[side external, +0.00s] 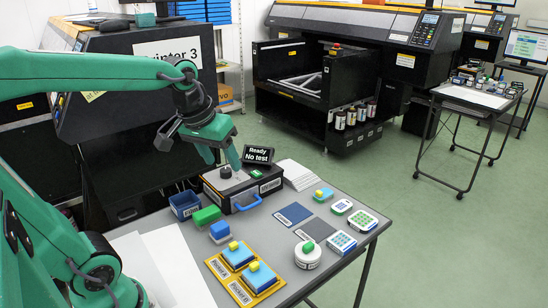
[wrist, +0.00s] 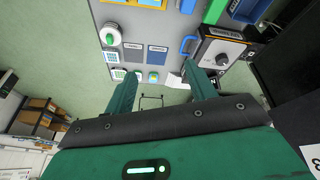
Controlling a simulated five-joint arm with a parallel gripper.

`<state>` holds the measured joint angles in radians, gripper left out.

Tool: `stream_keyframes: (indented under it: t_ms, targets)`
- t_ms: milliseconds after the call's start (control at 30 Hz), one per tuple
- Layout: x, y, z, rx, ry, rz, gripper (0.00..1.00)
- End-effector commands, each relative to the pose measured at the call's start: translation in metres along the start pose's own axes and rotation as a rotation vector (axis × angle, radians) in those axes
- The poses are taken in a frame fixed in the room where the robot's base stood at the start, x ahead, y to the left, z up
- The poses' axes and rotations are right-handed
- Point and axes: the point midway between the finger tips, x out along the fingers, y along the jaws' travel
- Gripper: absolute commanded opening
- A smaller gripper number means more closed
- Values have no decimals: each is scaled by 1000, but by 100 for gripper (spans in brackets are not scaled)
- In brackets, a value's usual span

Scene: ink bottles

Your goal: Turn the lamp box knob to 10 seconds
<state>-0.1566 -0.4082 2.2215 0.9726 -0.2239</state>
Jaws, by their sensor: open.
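The lamp box (side external: 265,186) is a dark box with a light top panel, a blue handle at its front and a black knob (side external: 225,172) on top. Its display (side external: 258,154) reads "Ready" and "No test". My gripper (side external: 222,163) is open and empty, with its fingers pointing down above the box near the knob. In the wrist view, my gripper (wrist: 152,70) has its two fingers wide apart. There the lamp box (wrist: 207,49) and knob (wrist: 222,60) lie right of the right finger, not between the fingers. The knob's setting is too small to read.
Blue bin (side external: 184,205), green block (side external: 207,216) and blue block (side external: 220,231) stand left of and before the box. A yellow tray (side external: 243,291), a round white container (side external: 307,258), flat pads and well plates fill the front and right.

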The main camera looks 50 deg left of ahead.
Motion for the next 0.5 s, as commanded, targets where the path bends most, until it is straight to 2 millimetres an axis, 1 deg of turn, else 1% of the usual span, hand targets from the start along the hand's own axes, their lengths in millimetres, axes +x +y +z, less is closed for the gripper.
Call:
stream_keyframes:
  t_ms: [33,100,267,500]
  targets:
    - [4,-4,-11,-43,-17,-11,56]
    - [8,-9,-23,-99,-35,-24,56]
    - [21,-23,-52,-229,-76,-54,56]
    - [47,-52,-92,-424,-132,-101,56]
